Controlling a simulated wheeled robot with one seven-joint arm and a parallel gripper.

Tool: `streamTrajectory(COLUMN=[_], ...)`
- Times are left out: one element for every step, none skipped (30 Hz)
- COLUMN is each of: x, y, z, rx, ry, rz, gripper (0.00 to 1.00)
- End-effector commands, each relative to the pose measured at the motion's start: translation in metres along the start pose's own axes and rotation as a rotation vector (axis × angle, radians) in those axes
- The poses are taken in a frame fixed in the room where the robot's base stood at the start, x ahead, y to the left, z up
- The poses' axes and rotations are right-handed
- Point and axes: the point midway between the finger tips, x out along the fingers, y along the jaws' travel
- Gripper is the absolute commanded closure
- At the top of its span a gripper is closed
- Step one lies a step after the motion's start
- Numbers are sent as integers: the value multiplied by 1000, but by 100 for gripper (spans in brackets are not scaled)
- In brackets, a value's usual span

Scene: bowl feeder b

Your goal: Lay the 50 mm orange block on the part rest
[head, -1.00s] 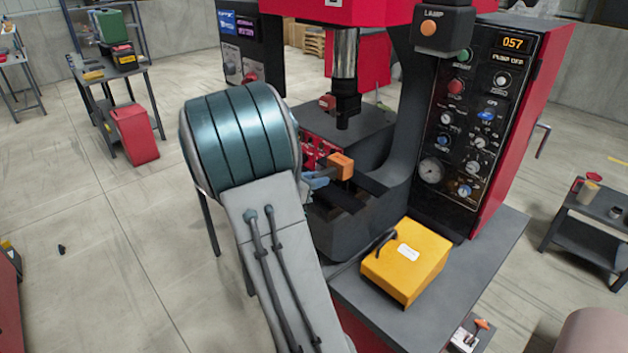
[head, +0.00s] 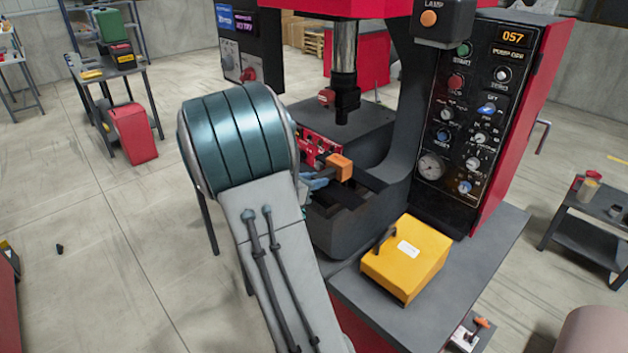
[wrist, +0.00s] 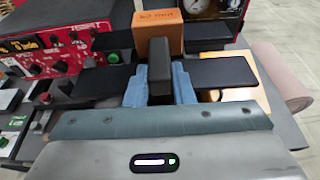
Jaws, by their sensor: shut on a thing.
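The orange block (head: 340,167) is held at the tip of my gripper (head: 319,179), in front of the press. My gripper is shut on the block; the exact contact is partly hidden. Dark flat plates lie near the block, one to its right in the head view (head: 372,178). I cannot tell which surface is the part rest, or whether the block touches anything below it.
The press ram (head: 345,85) hangs above and behind the block. A red control unit (wrist: 50,58) is close on the left in the wrist view. A yellow box (head: 405,258) sits on the grey table, and a control panel (head: 470,110) stands at the right.

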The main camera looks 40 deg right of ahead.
Motion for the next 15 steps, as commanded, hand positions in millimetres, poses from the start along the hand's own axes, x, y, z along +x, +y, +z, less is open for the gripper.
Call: streamTrajectory(x=[0,1,1,1,1,2,1,1,1,1,1,1,1,1,1], y=[0,0,0,0,0,0,0,0,0,0,0,0,0,0,0], z=[-1,-1,-2,-2,-3,-4,-4,-3,-3,-3,-3,-3,-3,-3,-3], rx=[1,1,1,1,1,1,1,1,1,1,1,1,1,1,0], ry=[-3,-2,-3,-2,-3,-3,-3,-2,-2,-2,-2,-2,-1,-1,-1], rz=[0,0,0,0,0,0,0,0,0,0,0,0,0,0,0], gripper=[100,100,100,100,100,100,76,67,56,53,53,53,53,53,53])
